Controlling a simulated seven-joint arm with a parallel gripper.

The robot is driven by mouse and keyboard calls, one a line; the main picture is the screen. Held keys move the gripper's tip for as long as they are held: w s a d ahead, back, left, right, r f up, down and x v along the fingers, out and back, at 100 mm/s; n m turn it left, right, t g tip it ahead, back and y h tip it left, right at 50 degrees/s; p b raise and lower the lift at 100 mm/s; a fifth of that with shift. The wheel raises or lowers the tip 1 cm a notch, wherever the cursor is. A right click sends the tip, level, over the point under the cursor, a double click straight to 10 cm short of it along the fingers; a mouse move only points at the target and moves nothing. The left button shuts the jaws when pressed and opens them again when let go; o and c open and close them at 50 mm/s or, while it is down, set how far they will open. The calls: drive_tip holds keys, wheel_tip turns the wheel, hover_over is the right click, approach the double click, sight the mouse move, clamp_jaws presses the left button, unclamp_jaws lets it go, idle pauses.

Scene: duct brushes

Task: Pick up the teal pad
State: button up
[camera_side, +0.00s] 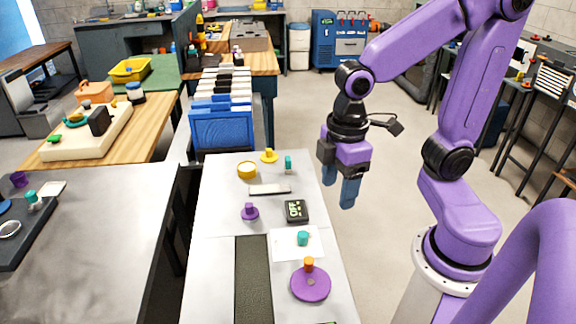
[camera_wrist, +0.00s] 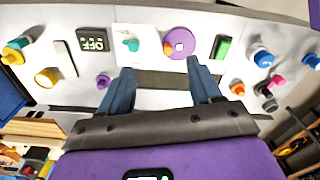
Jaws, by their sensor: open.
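A small teal piece (camera_side: 303,238) lies on a white sheet (camera_side: 281,245) on the narrow light table. It also shows in the wrist view (camera_wrist: 131,45), beyond the left fingertip. Another small teal piece (camera_side: 288,163) stands at the far end of the table, near a yellow piece. I cannot tell which of the two is the teal pad. My gripper (camera_side: 337,188) hangs above and off the right edge of the table, fingers pointing down. In the wrist view my gripper (camera_wrist: 160,70) is open with nothing between its fingers, and apart from both teal pieces.
A purple disc (camera_side: 310,288) with an orange piece (camera_side: 309,264) lies near the sheet. A black OFF display (camera_side: 296,211), purple piece (camera_side: 250,211), yellow ring (camera_side: 247,170) and grey bar (camera_side: 270,189) are farther back. A dark strip (camera_side: 253,280) runs along the table. Blue bins (camera_side: 221,128) stand behind.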

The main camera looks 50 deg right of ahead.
drive_tip(key=w+d+m, duration=0.1)
drive_tip(key=w, duration=0.9)
drive_tip(key=m, duration=0.2)
hover_over(287, 158)
wheel_tip(287, 158, down, 2)
drive_tip(key=f, duration=1)
drive_tip(key=shift+s+f, duration=0.3)
drive_tip(key=shift+s, duration=0.05)
drive_tip(key=shift+w+f, duration=0.15)
drive_tip(key=shift+f, duration=1.5)
drive_tip(key=shift+w+f, duration=0.15)
drive_tip(key=shift+f, duration=1.5)
drive_tip(key=c, duration=1.1)
drive_tip(key=shift+c, duration=0.2)
drive_tip(key=shift+r, duration=0.15)
